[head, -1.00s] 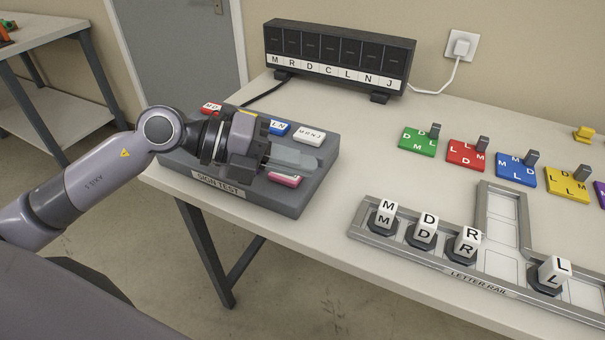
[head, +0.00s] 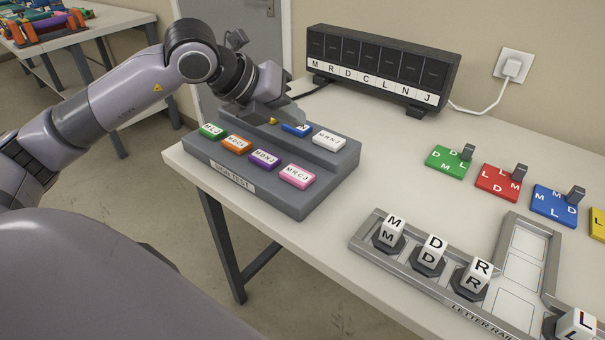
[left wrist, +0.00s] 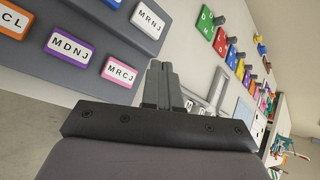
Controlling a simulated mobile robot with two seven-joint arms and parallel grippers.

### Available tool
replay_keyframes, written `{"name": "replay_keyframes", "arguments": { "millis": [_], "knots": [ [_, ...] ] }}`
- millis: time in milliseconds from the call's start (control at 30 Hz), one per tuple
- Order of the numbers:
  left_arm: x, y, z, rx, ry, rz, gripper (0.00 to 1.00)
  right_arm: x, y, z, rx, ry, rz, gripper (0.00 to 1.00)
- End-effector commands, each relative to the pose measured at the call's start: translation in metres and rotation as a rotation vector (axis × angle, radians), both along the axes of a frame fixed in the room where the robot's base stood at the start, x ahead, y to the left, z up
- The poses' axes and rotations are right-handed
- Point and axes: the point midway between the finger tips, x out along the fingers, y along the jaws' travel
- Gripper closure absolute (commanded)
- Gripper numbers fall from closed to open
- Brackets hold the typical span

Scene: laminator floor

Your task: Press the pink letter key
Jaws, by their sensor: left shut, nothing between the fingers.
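The pink key (head: 297,176), lettered MRCJ, is at the right end of the front row on the grey sign test console (head: 318,205). It is uncovered in the head view, and the pink MRCJ key also shows in the left wrist view (left wrist: 119,71). My left gripper (head: 297,117) is shut and empty, above the console's back row and clear of the pink key. Its closed fingers also show in the left wrist view (left wrist: 161,68), just right of the pink key in the picture. My right gripper is not in view.
Purple (head: 264,160), orange (head: 236,144) and green (head: 211,131) keys share the front row. White (head: 329,139) and blue (head: 296,129) keys are behind. A dark letter display (head: 380,65) stands at the back. A letter rail (head: 425,272) with cubes and coloured plates lie right.

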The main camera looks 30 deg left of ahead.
Motion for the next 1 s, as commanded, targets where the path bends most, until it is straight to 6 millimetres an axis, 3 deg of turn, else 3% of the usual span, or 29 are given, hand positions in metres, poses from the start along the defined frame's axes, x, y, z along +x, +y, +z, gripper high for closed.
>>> {"name": "replay_keyframes", "arguments": {
  "millis": [467,867,1000],
  "knots": [
    [0.0,0.0,-0.008,-0.002,0.001,-0.002,1.0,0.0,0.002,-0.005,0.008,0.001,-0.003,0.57],
    [-0.001,0.0,-0.06,-0.001,0.003,-0.003,1.0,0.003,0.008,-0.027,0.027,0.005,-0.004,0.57],
    [0.0,-0.001,-0.078,-0.003,0.0,-0.003,1.0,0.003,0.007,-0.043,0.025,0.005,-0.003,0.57]
  ]
}}
